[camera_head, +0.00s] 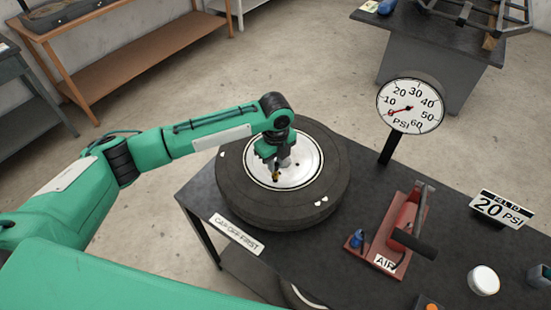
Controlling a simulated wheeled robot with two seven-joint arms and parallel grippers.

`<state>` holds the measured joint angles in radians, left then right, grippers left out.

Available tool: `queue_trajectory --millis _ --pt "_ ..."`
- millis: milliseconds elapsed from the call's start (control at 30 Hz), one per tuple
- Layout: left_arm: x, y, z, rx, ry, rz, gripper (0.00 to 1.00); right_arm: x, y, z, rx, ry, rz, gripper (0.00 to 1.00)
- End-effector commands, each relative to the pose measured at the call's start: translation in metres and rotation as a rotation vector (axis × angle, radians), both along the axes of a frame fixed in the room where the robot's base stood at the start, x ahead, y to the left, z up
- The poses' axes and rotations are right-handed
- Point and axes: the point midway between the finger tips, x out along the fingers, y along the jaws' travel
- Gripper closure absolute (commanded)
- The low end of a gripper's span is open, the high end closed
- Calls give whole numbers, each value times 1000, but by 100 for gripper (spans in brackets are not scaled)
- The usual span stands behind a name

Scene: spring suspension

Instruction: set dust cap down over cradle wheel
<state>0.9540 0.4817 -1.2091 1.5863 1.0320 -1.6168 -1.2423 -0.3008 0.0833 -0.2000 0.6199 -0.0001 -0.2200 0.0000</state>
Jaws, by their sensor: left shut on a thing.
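The wheel (230,195) lies flat on the dark table, a black tyre around a white rim disc (305,172). My left gripper (275,172) points down over the white disc, left of its middle. It is shut on a small dark and brass-coloured thing (276,177), which I take to be the dust cap. The cap is mostly hidden by the fingers, and I cannot tell whether it touches the wheel. My right gripper is not in view.
A PSI gauge (410,105) stands behind the wheel on a post. A "CAP OFF FIRST" label (237,234) lies at the table's left edge.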

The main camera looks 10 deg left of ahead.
Motion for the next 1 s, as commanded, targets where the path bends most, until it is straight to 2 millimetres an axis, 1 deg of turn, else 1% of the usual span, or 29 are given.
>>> queue_trajectory --millis 433,1000 --pt "0 0 -1 0 0 0 100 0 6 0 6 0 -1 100" --pt "0 0 -15 1 1 0 100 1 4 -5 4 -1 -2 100"
